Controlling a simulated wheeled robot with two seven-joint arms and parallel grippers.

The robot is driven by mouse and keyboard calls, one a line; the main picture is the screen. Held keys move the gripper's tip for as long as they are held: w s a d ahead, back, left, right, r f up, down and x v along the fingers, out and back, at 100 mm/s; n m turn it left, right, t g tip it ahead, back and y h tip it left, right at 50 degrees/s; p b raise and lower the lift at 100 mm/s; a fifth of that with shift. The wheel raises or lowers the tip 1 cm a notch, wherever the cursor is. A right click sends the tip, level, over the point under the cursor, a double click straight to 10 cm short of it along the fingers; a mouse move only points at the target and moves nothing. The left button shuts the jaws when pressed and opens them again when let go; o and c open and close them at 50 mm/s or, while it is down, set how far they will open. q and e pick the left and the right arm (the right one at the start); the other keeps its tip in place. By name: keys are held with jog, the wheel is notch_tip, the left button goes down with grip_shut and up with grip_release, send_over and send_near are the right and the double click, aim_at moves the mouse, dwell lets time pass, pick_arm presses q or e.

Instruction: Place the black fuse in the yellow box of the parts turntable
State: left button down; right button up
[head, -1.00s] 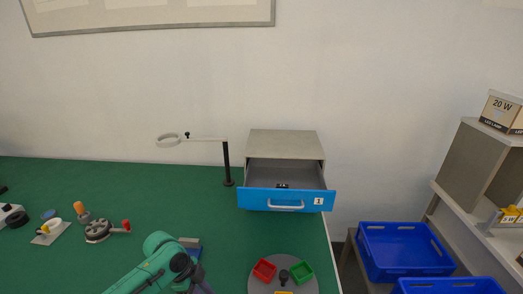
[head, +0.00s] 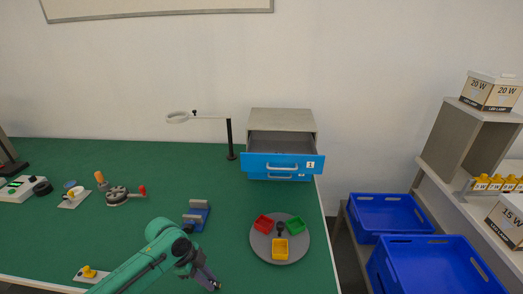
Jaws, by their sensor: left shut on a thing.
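The parts turntable (head: 258,253) is a grey disc at the right of the green table. It carries a red box (head: 264,223), a green box (head: 294,225) and the yellow box (head: 280,249), which is on its near side and looks empty. A dark knob (head: 280,229) stands between the boxes. My left gripper (head: 213,284) is low over the table, left of and nearer than the turntable. It is shut on the black fuse, which is mostly hidden and hard to make out at its tips. My right gripper is not in view.
A grey cabinet (head: 282,119) has its blue drawer (head: 258,162) pulled open behind the turntable. A blue-grey fixture (head: 196,215) stands behind my left arm. A magnifier stand (head: 230,140) is at the back. Blue crates (head: 392,214) and a shelf (head: 444,165) are to the right.

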pick_arm(q)
jog(key=shift+s, duration=0.5)
jog(key=shift+s+r, duration=0.15)
jog(key=shift+s, duration=0.1)
jog(key=shift+n, duration=0.5)
jog(key=shift+w+r+t, duration=0.1)
jog(key=shift+t, duration=0.2)
jog(key=shift+a+r+n, duration=0.1)
jog(key=shift+n, duration=0.3)
jog(key=n, duration=0.1)
jog(key=s+r+n+t, duration=0.1)
jog(key=s+n, duration=0.1)
jog(key=shift+a+r+n+t, duration=0.15)
jog(key=shift+r+n+t, duration=0.1)
jog(key=shift+n+t, duration=0.05)
jog(key=s+r+n+t+y, duration=0.3)
jog(key=r+n, duration=0.3)
jog(key=n, duration=0.7)
jog(key=shift+s+a+y, duration=0.35)
jog(key=shift+s+y, duration=0.35)
jog(key=shift+s, duration=0.15)
